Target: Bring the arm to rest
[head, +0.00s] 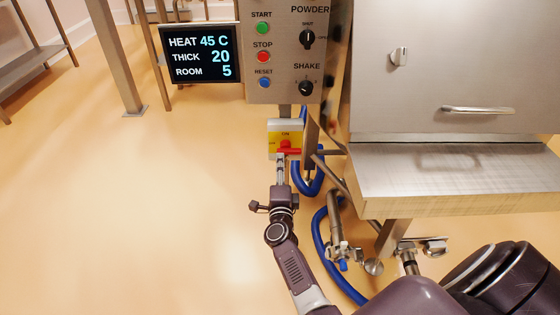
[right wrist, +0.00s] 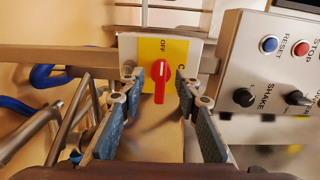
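My right gripper (head: 281,168) is in front of a yellow switch plate with a red handle (head: 288,149), below the control box. In the right wrist view its two blue-padded fingers (right wrist: 158,100) are open, one on either side of the red handle (right wrist: 160,82), with gaps visible; whether either fingertip touches the plate I cannot tell. The handle lies across the plate in the head view, below the ON label. On the yellow plate (right wrist: 183,48) in the wrist view, OFF is readable and the other label is partly hidden by a finger. My left gripper is not in view.
The control box (head: 284,95) has START, STOP and RESET buttons and two knobs. A display (head: 199,55) reads HEAT 45 C, THICK 20, ROOM 5. The steel hopper and its shelf (head: 450,172) stand right. A blue hose (head: 318,235) runs beside my arm. Floor (head: 130,220) at left is clear.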

